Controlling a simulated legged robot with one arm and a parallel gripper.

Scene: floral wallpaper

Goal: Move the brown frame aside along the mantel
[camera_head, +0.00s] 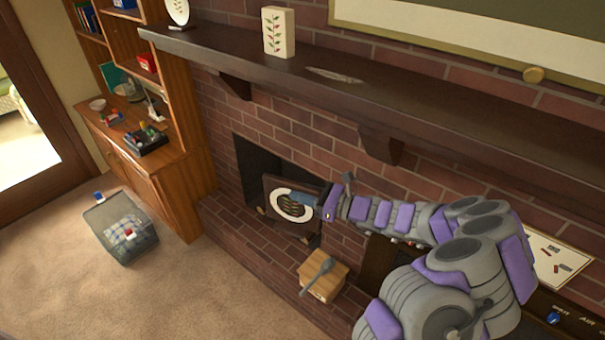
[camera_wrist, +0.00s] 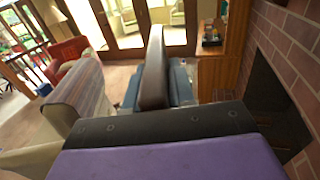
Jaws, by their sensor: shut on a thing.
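The brown frame (camera_head: 283,211), a dark square with a white oval ring around a leaf-like picture, is in my gripper (camera_head: 304,199) in front of the fireplace opening, well below the mantel (camera_head: 225,52). My gripper's blue fingers are shut on its right side. In the wrist view, the frame (camera_wrist: 153,70) shows nearly edge-on as a dark upright slab between the blue fingers of my gripper (camera_wrist: 155,88). The mantel bears a white patterned box (camera_head: 278,32), a pale feather-like piece (camera_head: 333,76) and a white oval plate (camera_head: 178,12) at its left end.
A wooden box with a grey spoon-like tool (camera_head: 318,272) stands on the brick hearth below my arm. A wooden shelf unit (camera_head: 160,180) stands left of the fireplace. A mesh basket (camera_head: 120,250) sits on the carpet. Mantel brackets (camera_head: 382,147) jut out above my arm.

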